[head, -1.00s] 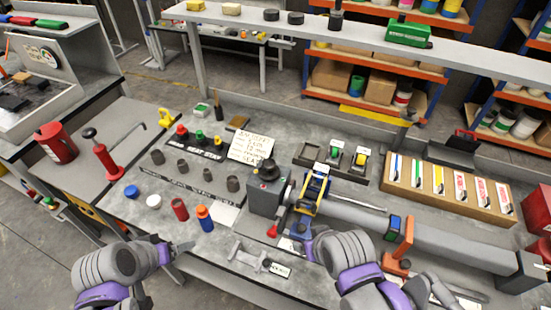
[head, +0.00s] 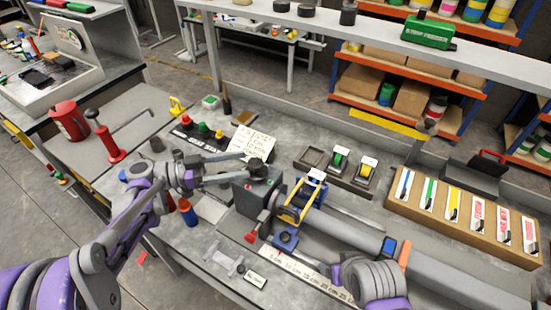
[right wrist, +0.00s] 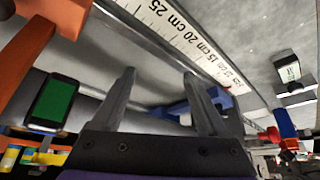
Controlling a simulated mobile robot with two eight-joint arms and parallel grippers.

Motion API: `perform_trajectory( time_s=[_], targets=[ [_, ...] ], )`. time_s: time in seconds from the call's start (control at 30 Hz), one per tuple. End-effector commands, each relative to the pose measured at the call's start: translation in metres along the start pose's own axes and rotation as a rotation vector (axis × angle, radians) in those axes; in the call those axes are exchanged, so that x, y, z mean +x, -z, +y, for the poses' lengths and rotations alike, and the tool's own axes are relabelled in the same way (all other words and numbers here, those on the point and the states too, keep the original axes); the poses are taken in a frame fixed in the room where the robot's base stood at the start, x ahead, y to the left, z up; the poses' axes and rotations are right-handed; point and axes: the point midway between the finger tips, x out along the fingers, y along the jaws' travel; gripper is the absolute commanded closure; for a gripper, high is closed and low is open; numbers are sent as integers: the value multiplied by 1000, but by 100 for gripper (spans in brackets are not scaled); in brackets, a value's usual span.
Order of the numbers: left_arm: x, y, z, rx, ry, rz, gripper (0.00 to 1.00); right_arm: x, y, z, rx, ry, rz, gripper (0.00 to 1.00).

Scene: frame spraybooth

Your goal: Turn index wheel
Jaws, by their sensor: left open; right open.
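The index wheel appears to be the dark round knob (head: 261,147) on top of the grey headstock box (head: 252,200) of a lathe-like machine. My left gripper (head: 247,167) is open, with its two fingers spread and pointing right, their tips close to the knob and box top. I cannot tell whether they touch. My right gripper (right wrist: 158,78) is open and empty in the right wrist view, over the machine's rail by a blue part (right wrist: 180,106). In the head view its fingers are hidden behind my right wrist.
A yellow-and-blue clamp (head: 302,200) stands right of the headstock. A ruler strip (head: 300,272) runs along the front. An orange post (head: 404,252) and a small screen (head: 389,247) sit on the grey bar. A box of coloured cards (head: 465,212) stands right. Blue and red bottles stand left.

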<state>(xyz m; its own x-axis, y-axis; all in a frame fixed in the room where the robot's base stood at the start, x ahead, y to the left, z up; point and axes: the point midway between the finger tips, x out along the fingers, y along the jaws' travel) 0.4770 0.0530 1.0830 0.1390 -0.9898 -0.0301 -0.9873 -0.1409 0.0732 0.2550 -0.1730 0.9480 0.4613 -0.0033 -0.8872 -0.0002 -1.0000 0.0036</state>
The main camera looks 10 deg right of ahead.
Motion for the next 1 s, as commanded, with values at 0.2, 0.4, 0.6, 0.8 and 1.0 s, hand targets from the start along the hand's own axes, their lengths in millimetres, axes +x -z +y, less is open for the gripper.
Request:
perform_trajectory(
  time_s=[0.2,0.4,0.6,0.8,1.0],
  targets=[
    [8,-1,6,74,-43,36,23,-1,1,0,0,0,1,24],
    [39,0,7,72,-44,34,23,-5,5,0,0,0,5,24],
    [66,1,8,71,-41,33,23,-8,9,0,0,0,8,24],
    [75,0,8,70,-38,32,23,-9,10,0,0,0,9,24],
    [75,0,8,69,-38,32,23,-8,9,0,0,0,9,24]
  ],
)
